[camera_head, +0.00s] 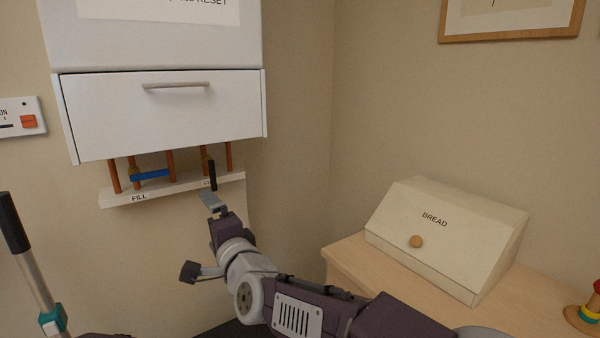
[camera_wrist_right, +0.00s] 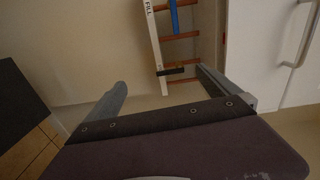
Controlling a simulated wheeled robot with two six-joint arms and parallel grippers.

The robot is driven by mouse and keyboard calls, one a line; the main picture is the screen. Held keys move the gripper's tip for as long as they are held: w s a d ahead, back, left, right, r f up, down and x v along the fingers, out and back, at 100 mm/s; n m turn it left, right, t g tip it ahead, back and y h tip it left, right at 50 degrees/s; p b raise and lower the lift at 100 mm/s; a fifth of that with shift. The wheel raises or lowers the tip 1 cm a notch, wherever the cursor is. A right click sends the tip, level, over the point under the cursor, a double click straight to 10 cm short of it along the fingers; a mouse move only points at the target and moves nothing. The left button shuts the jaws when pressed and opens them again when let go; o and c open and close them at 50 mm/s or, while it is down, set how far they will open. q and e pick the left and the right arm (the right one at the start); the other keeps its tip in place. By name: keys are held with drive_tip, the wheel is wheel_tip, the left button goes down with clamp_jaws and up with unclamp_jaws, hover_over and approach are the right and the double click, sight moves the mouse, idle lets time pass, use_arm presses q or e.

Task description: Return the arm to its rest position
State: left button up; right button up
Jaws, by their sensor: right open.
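My right arm (camera_head: 300,302) reaches up from the lower right in the head view. Its gripper (camera_head: 211,199) is just below and in front of a black lever (camera_head: 212,176) on the pipework under the white wall cabinet. In the right wrist view the two fingers of the gripper (camera_wrist_right: 161,80) stand wide apart. The black lever (camera_wrist_right: 176,71) lies beyond them, nearer the right finger, and nothing is visibly held. Whether that finger touches the lever is unclear. My left gripper is not in view.
The white cabinet (camera_head: 165,115) has a closed front with a handle. Below it are copper pipes, a blue lever (camera_head: 150,175) and a white strip marked FILL (camera_head: 125,198). A bread box (camera_head: 445,235) stands on a wooden counter (camera_head: 345,262) at right. A black-handled pole (camera_head: 33,272) stands at left.

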drive_tip(key=d+f+n+g+h, duration=0.6)
drive_tip(key=d+f, duration=1.3)
drive_tip(key=f, duration=0.3)
drive_tip(key=s+d+f+n+g+h, duration=0.2)
drive_tip(key=s+d+f+g, duration=0.2)
drive_tip(key=s+d+f, duration=0.45)
drive_tip(key=s+d+f+n+g+h, duration=0.25)
drive_tip(key=s+d+f+g, duration=0.2)
drive_tip(key=s+d, duration=0.6)
use_arm(q)
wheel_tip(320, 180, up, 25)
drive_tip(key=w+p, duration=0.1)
drive_tip(key=p, duration=2.4)
use_arm(e)
wheel_tip(320, 180, up, 25)
drive_tip(key=s+a+t, duration=0.1)
drive_tip(key=a, duration=0.1)
drive_tip(key=shift+y, duration=0.45)
drive_tip(key=shift+r, duration=0.1)
